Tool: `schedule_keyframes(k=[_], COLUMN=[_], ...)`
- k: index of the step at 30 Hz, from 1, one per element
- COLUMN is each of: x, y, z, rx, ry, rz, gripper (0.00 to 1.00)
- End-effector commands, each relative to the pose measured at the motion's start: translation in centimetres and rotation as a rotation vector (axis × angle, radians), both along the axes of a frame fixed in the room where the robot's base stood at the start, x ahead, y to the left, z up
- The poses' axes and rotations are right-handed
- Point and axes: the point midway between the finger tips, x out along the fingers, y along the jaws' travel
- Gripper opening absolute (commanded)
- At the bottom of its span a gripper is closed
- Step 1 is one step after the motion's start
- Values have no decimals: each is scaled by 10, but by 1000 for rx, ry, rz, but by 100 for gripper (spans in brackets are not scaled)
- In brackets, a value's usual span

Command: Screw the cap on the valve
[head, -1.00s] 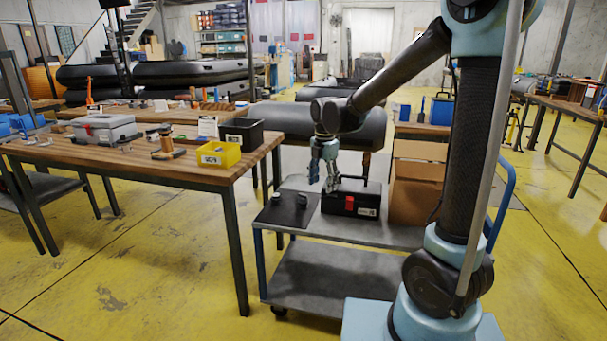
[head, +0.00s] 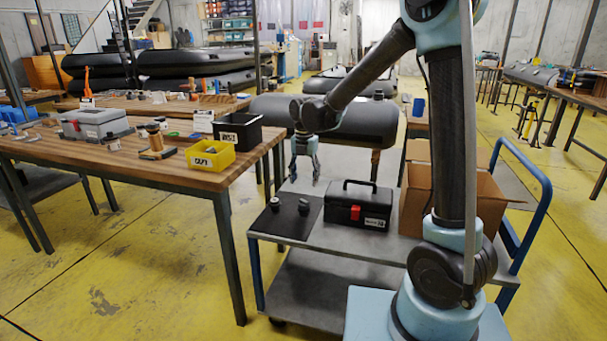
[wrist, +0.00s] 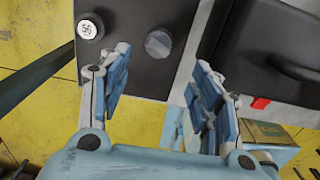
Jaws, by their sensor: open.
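My gripper (head: 305,181) is open and empty, pointing down above the cart, near the back of a black mat (head: 290,228). Two small round parts stand apart on the mat. The left one (head: 274,203) has a white marked top in the wrist view (wrist: 89,27). The right one (head: 304,206) is a grey ridged knob, likely the cap; in the wrist view (wrist: 158,43) it shows between and beyond my open fingers (wrist: 160,68). Neither part is visibly held. I cannot tell for certain which one is the valve.
A black toolbox (head: 357,210) with a red latch stands right of the mat, close to my right finger in the wrist view. An open cardboard box (head: 415,200) is farther right. A wooden table (head: 130,170) with a yellow bin (head: 211,158) stands left.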

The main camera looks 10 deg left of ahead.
Motion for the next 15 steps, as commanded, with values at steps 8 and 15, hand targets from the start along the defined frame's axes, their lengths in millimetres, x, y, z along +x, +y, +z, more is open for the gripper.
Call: schedule_keyframes(k=[8, 15], x=[-5, -7], y=[9, 13], z=[-19, -47], rx=[0, 0], ry=[0, 0], rz=[15, 20], gripper=[58, 58])
